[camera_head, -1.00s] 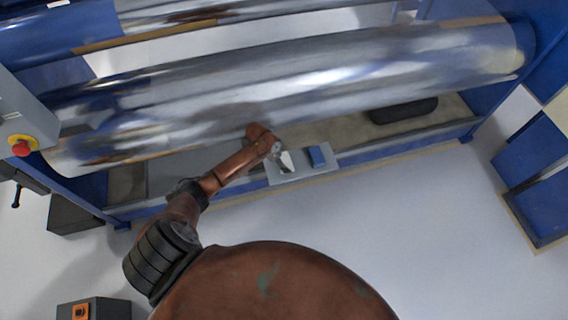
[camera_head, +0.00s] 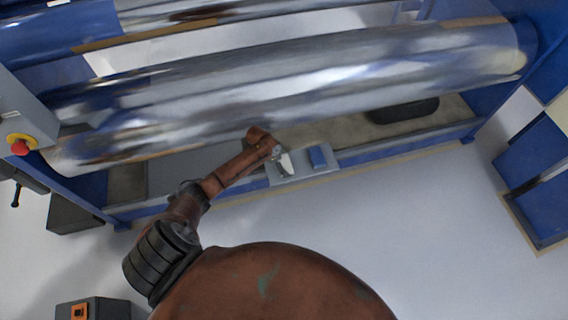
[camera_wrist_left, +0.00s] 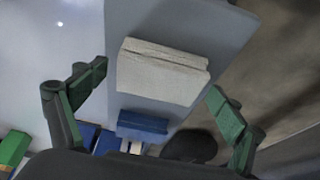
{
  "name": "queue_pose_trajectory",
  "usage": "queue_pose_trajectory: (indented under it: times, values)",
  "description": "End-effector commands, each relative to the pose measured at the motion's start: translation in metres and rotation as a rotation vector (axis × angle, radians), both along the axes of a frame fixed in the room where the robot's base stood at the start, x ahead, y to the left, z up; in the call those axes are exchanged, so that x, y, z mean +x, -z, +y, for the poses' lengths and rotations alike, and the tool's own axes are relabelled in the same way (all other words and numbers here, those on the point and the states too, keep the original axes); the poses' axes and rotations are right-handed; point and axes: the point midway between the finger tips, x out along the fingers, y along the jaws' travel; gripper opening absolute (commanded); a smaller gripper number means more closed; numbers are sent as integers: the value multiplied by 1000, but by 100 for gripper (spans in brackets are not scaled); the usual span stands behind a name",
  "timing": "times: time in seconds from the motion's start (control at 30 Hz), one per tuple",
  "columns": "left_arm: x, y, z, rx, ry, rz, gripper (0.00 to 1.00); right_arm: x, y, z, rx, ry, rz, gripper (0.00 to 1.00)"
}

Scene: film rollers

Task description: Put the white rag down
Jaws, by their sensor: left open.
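The white rag (camera_wrist_left: 160,74), a folded off-white block, lies on a grey tray (camera_wrist_left: 195,22) in the left wrist view. It also shows in the head view (camera_head: 286,164), small, on the tray (camera_head: 300,176) at the machine's front edge. My left gripper (camera_wrist_left: 157,78) is open, its green-padded fingers spread on either side of the rag. I see no finger closed on it; the height between them is hard to judge. In the head view my left gripper (camera_head: 277,152) is at the rag, mostly hidden by its own arm. My right gripper is not in view.
A blue block-like item (camera_head: 317,157) lies on the tray beside the rag; it also shows in the left wrist view (camera_wrist_left: 142,126). A large shiny film roller (camera_head: 300,80) spans just behind the arm. A dark object (camera_head: 402,110) lies beneath it. The floor (camera_head: 400,210) in front is clear.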

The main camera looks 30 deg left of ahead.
Motion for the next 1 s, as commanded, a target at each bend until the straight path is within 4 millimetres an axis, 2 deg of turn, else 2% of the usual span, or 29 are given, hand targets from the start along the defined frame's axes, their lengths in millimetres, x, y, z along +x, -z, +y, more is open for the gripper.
queue_pose_trajectory:
  times: [0.03, 0.2, 0.43, 0.6, 1.0]
  values:
    - [-2, 3, 1, 0, -1, 2, 89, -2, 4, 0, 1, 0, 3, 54]
    - [-8, -34, 12, 3, 0, -3, 89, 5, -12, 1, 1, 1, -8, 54]
    - [-16, -63, 23, 0, 1, -2, 89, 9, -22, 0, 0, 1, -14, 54]
    - [-19, -70, 25, 1, 0, 1, 89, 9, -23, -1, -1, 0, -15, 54]
    - [-19, -69, 25, 0, 0, 1, 89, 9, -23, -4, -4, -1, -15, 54]
